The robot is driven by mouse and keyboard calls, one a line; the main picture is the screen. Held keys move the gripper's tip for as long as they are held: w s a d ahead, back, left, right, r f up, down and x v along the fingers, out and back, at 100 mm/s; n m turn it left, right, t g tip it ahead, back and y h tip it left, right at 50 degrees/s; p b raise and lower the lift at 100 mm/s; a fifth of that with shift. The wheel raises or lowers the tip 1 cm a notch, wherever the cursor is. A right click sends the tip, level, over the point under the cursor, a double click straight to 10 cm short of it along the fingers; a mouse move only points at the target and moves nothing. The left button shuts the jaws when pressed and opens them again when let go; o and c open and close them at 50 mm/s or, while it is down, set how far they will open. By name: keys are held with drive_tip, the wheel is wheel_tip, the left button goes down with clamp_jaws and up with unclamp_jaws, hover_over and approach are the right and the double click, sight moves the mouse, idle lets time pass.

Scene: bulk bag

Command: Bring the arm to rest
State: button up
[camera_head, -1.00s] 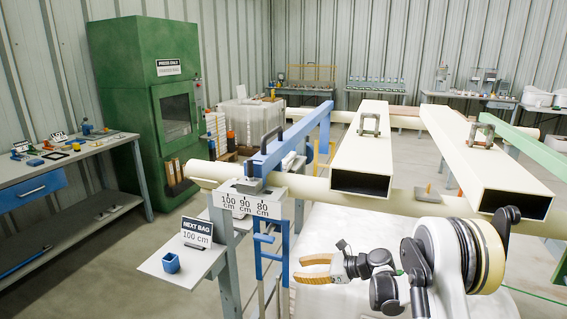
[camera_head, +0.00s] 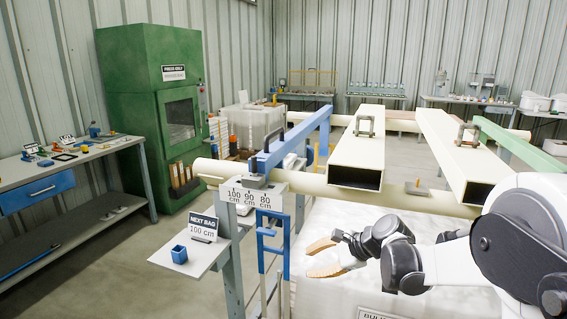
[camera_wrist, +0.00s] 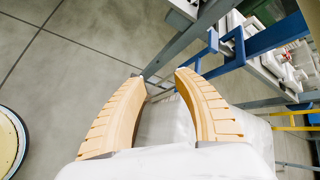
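My gripper (camera_head: 314,259) is in the head view at the lower middle, over the white bulk bag (camera_head: 318,288) and right of the blue upright frame (camera_head: 268,240). Its two tan fingers stand apart with nothing between them. In the wrist view my gripper (camera_wrist: 160,78) also shows an open gap, with the white bag below and grey floor beyond. My white and dark arm comes in from the right edge and hides part of the bag.
A small shelf (camera_head: 168,262) with a blue cup (camera_head: 179,254) and a "NEXT BAG 100 cm" sign (camera_head: 203,227) stands left. A cream round rail (camera_head: 300,187) crosses behind my gripper, carrying a blue beam (camera_head: 290,146) and cream box beams (camera_head: 357,150). Open floor lies left.

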drive_tip(key=s+d+r+n+h, duration=0.2)
drive_tip(key=s+r+n, duration=0.2)
drive_tip(key=s, duration=0.4)
drive_tip(key=s+d+r+n+h, duration=0.3)
drive_tip(key=s+n, duration=0.1)
drive_tip(key=s, duration=0.5)
drive_tip(key=s+d+n+t+h, duration=0.1)
drive_tip(key=s+d+n, duration=0.2)
drive_tip(key=s, duration=0.3)
drive_tip(key=s+d+f+n+h, duration=0.1)
drive_tip(key=s+d+n+h, duration=0.1)
drive_tip(key=s, duration=0.5)
drive_tip(key=shift+d+f+n+t, duration=0.2)
drive_tip(key=shift+d+n+t, duration=0.25)
drive_tip(key=shift+n, duration=0.55)
